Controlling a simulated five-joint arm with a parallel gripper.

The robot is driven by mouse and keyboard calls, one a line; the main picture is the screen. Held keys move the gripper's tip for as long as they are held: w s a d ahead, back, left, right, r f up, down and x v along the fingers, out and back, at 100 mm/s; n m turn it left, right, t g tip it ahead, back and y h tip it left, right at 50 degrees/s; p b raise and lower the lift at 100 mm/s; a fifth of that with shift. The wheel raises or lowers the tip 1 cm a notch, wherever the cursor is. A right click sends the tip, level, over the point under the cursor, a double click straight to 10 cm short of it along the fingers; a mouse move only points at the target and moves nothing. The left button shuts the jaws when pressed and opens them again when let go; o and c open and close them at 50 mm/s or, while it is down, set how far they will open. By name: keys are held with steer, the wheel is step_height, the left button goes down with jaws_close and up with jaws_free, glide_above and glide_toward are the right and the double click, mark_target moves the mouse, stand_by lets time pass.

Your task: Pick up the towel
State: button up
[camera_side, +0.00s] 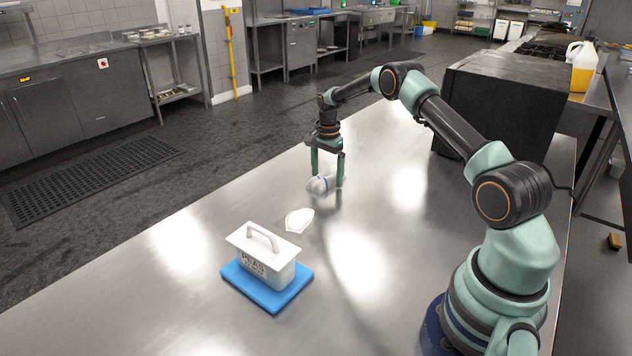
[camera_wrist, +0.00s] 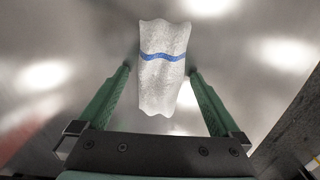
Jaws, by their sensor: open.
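The towel (camera_wrist: 162,72) is white with a blue stripe across it. In the wrist view it lies on the steel table ahead of and between the fingers. In the side view the towel (camera_side: 320,184) lies on the table at my gripper's fingertips. My gripper (camera_side: 327,178) points down over it with its fingers apart. In the wrist view both green fingers of my gripper (camera_wrist: 160,80) show, one on each side of the towel. I cannot tell whether either finger touches it.
A white lidded container (camera_side: 262,262) stands on a blue board (camera_side: 268,288) at the table's front left. A flat white piece (camera_side: 299,220) lies behind it. A large dark box (camera_side: 500,100) stands at the right. The steel table (camera_side: 200,310) is otherwise mostly clear.

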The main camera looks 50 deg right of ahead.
mark_target(327, 172)
steer(key=c, duration=1.4)
steer(key=shift+o, duration=0.2)
steer(key=shift+r, duration=0.1)
step_height(327, 172, up, 20)
